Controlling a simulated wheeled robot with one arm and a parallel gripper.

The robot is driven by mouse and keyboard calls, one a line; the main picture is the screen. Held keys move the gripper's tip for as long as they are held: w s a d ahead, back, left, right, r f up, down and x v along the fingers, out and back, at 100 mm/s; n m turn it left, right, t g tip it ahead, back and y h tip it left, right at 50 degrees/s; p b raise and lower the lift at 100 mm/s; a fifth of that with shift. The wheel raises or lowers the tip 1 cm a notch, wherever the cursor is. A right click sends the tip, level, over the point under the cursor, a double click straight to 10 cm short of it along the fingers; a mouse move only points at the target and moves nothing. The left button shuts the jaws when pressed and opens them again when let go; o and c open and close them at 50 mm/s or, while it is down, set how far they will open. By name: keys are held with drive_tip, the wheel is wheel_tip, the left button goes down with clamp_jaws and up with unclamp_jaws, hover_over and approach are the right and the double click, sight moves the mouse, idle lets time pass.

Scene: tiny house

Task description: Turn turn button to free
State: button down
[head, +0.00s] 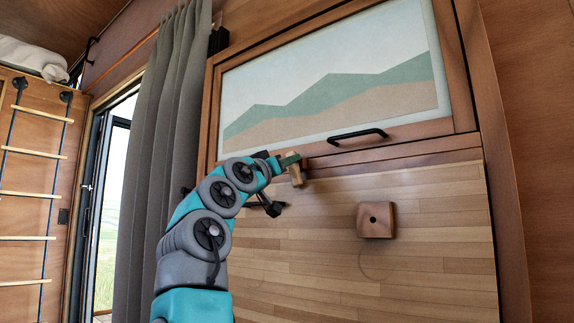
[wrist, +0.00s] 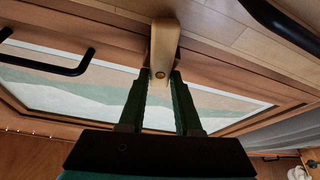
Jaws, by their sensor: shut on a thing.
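The turn button is a small pale wooden piece (head: 296,176) at the lower frame of the picture panel (head: 330,85). In the head view it stands roughly upright, across the line between the frame and the plank wall. In the wrist view the turn button (wrist: 164,42) points lengthwise toward me, with a round pivot or screw near its close end. My gripper (head: 287,161) is at its upper part. In the wrist view my gripper (wrist: 161,76) has its two dark green fingers on either side of the button's end, shut on it.
A black bar handle (head: 358,135) sticks out of the panel's lower frame, right of the button. A square wooden block with a dark centre (head: 376,220) is on the plank wall (head: 320,270) below. A grey curtain (head: 165,130) hangs at left, with a ladder (head: 35,195) beyond.

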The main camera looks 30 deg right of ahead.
drive_tip(key=shift+n+t+y, duration=0.4)
drive_tip(key=shift+n+t, duration=0.1)
drive_tip(key=shift+n, duration=0.4)
drive_tip(key=shift+d+n, duration=0.1)
drive_tip(key=shift+n, duration=0.6)
drive_tip(key=shift+n+t+y, duration=0.7)
drive_tip(key=shift+n, duration=0.8)
drive_tip(key=shift+n+y+p, duration=0.8)
drive_tip(key=shift+n+p, duration=0.85)
drive_tip(key=shift+n, duration=0.4)
drive_tip(key=shift+n+y+p, duration=0.8)
drive_tip(key=shift+n+p, duration=0.85)
drive_tip(key=shift+n, duration=0.35)
drive_tip(key=shift+n+y+p, duration=0.8)
drive_tip(key=shift+n+p, duration=0.85)
drive_tip(key=shift+n, duration=0.4)
